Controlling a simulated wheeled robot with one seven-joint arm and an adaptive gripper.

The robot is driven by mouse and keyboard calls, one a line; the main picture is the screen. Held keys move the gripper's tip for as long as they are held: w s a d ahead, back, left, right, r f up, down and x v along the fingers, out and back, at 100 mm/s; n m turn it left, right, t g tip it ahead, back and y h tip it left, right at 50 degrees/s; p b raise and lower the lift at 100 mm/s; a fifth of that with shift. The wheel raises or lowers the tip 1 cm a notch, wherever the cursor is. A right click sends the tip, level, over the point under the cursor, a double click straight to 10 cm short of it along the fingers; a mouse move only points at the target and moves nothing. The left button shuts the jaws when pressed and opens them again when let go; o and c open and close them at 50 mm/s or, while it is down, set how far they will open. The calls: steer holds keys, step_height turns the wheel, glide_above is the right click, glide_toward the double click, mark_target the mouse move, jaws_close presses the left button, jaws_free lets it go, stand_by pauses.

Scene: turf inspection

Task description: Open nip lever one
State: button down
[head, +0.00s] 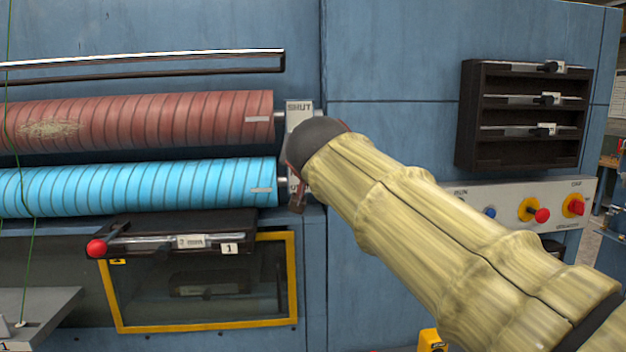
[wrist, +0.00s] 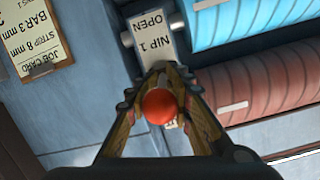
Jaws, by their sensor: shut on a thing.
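The nip one lever's red ball knob (wrist: 160,106) shows between the fingers of my gripper (wrist: 168,80) in the wrist view. The fingers are shut on it. Behind the fingertips is a pale plate (wrist: 155,47), upside down in this view, reading "NIP 1" and "OPEN". In the head view the plate's top (head: 299,107) reads "SHUT", beside the roller ends. My arm covers most of the plate and the lever there. The lever's shaft and its exact angle are hidden.
A red-brown roller (head: 180,118) with a worn patch lies above a blue roller (head: 150,187). Below is a bar with a red knob (head: 97,248) over a yellow-framed window (head: 297,290). At right are a dark rack (head: 468,120) and a button panel (head: 470,195). A job card (wrist: 35,45) hangs nearby.

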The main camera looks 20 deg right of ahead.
steer(key=f+b, duration=0.1)
steer(key=b, duration=0.2)
steer(key=f+t+b, duration=0.1)
steer(key=b, duration=0.3)
steer(key=f+b, duration=0.1)
steer(key=b, duration=0.3)
steer(key=shift+w+d+f+h, duration=0.15)
steer(key=shift+w+d+h, duration=0.1)
steer(key=shift+h, duration=0.15)
stand_by(0.7)
steer(key=c, duration=2.1)
jaws_free()
steer(key=shift+o, duration=1.4)
steer(key=shift+w+d, duration=0.1)
steer(key=shift+d, duration=0.25)
steer(key=shift+o, duration=1.4)
steer(key=shift+a+r+t, duration=0.15)
steer(key=shift+r+t, duration=0.05)
steer(key=shift+t, duration=0.2)
